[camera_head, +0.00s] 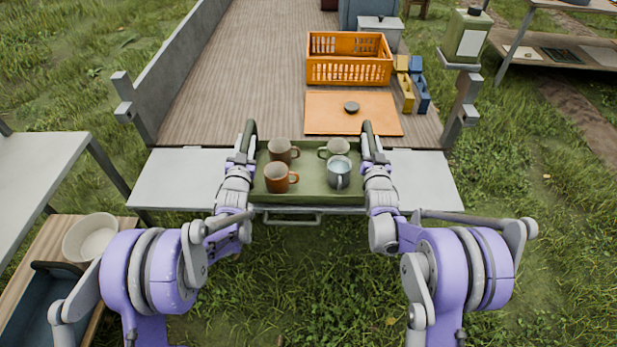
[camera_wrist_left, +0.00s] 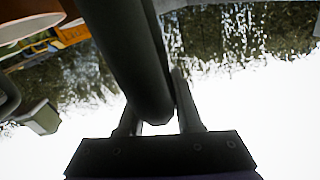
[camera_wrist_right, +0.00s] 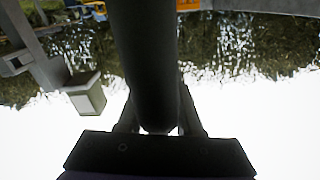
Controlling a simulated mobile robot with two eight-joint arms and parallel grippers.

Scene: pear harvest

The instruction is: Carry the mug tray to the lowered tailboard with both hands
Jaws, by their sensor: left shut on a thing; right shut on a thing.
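The green mug tray (camera_head: 310,197) is level in the head view, over or on the grey lowered tailboard (camera_head: 420,178); I cannot tell whether it touches. Several mugs stand upright on it: a brown mug (camera_head: 279,151), an orange-brown mug (camera_head: 276,178), a grey-green mug (camera_head: 338,148) and a blue-grey mug (camera_head: 339,172). My left gripper (camera_head: 244,155) is shut on the tray's left handle, a dark bar (camera_wrist_left: 140,70) in the left wrist view. My right gripper (camera_head: 373,155) is shut on the right handle, also a dark bar (camera_wrist_right: 150,70) in the right wrist view.
On the wooden bed behind are an orange board (camera_head: 325,115) with a small dark round item, an orange crate (camera_head: 350,70), and yellow and blue items (camera_head: 405,95). A post with a green canister (camera_head: 466,35) stands right. A table (camera_head: 40,180) and white bowl (camera_head: 90,238) are left.

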